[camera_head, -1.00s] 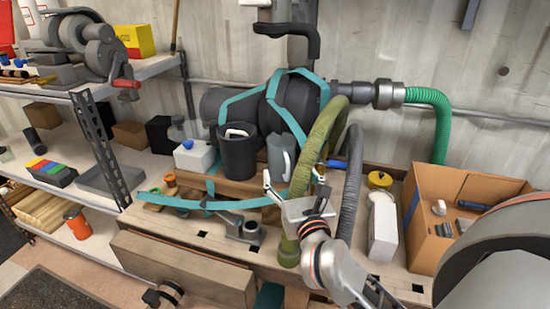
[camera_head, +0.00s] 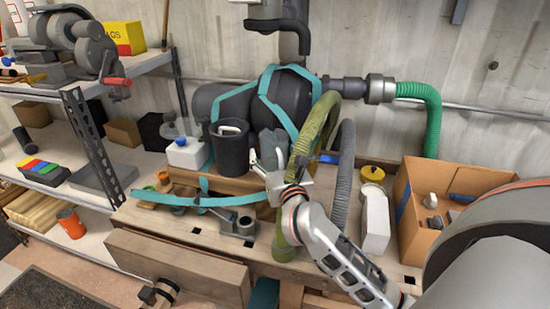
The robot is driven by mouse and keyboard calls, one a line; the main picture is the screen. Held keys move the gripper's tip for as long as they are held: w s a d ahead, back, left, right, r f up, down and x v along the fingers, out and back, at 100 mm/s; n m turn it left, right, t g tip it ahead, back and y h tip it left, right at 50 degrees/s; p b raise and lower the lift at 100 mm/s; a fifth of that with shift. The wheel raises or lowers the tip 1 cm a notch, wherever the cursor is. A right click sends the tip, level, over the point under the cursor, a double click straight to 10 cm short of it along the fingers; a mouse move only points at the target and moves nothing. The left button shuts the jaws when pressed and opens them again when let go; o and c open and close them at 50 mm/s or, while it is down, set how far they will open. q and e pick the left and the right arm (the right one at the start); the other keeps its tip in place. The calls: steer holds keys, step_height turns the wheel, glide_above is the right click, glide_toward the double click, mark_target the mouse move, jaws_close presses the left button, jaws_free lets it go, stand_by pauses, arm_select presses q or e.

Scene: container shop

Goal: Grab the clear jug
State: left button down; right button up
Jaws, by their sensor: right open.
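I cannot tell whether the fingers touch the jug. My left gripper is out of view.
An olive hose (camera_head: 312,135) and a grey hose (camera_head: 346,180) run close to the right of the gripper. A teal strap-like piece (camera_head: 218,200) lies on the bench (camera_head: 190,240). A cardboard box (camera_head: 408,225) stands at the right.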

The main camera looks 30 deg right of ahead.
mark_target(276, 152)
steer(key=c, duration=1.3)
steer(key=shift+r, duration=0.15)
steer(key=shift+s+a+r, duration=0.1)
steer(key=shift+a+r, duration=0.05)
steer(key=shift+r, duration=0.15)
step_height(276, 152, up, 2)
steer(key=shift+r+p, duration=0.1)
steer(key=shift+p, duration=0.2)
step_height(276, 152, up, 4)
steer(key=shift+r+p, duration=0.2)
steer(key=shift+p, duration=0.25)
steer(key=shift+s+a+f+b, duration=0.1)
steer(key=shift+s+a+b, duration=0.15)
steer(key=shift+s+a, duration=2)
steer(key=shift+s+a+f+b, duration=0.1)
steer(key=shift+s+a+b, duration=0.15)
steer(key=shift+s+a, duration=2)
steer(key=shift+s+a+f+b, duration=0.1)
steer(key=shift+s+a+b, duration=0.15)
steer(key=shift+s+a, duration=2)
